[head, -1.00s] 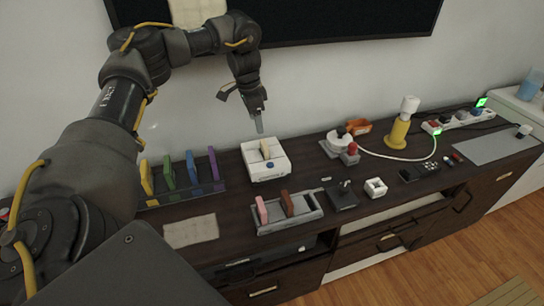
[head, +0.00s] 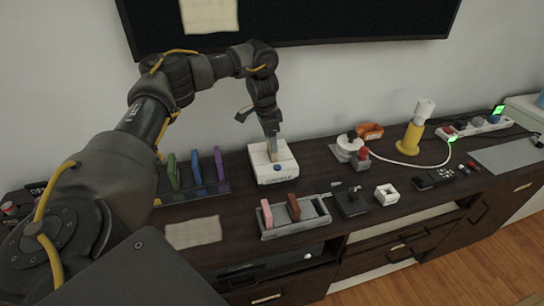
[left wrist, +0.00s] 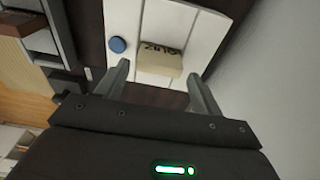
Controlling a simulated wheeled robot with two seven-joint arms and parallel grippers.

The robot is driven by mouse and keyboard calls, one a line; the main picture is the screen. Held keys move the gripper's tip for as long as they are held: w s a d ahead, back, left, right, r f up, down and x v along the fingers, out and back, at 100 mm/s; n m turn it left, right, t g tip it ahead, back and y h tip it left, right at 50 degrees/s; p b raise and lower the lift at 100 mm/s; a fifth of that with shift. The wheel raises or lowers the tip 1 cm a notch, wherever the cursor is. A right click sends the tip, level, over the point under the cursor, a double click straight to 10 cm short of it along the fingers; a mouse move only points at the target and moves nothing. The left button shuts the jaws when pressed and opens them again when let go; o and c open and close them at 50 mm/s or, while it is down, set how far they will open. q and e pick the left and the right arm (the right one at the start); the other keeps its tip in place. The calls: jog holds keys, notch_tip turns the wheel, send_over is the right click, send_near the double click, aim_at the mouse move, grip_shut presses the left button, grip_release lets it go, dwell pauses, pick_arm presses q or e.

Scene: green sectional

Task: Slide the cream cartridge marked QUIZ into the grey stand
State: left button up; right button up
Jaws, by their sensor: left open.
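The cream cartridge marked QUIZ (left wrist: 160,62) stands in the white console (head: 290,161), which has a blue button. The cartridge (head: 273,154) is partly hidden by my left gripper in the head view. My left gripper (head: 272,143) is open, pointing down at the cartridge. In the left wrist view its two fingers (left wrist: 159,74) are on either side of the cartridge's near end, with gaps showing. The grey stand (head: 297,230) is in front of the console and holds a pink and a brown cartridge, with free room at its right. My right gripper is out of view.
A dark rack (head: 208,188) with green, blue and purple cartridges stands left of the console. A pale mat (head: 193,232) lies left of the grey stand. A black joystick (head: 350,201) and white block (head: 387,194) are right of the stand. The wall and screen are behind.

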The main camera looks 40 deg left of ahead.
aim_at(272, 155)
pick_arm(q)
notch_tip(272, 155, down, 4)
jog(key=shift+w+d+r, duration=0.1)
jog(key=shift+w+d, duration=0.05)
jog(key=shift+f, duration=0.2)
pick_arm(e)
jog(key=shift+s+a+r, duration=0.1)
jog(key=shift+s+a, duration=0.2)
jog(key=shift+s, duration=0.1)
pick_arm(q)
jog(key=shift+c, duration=0.5)
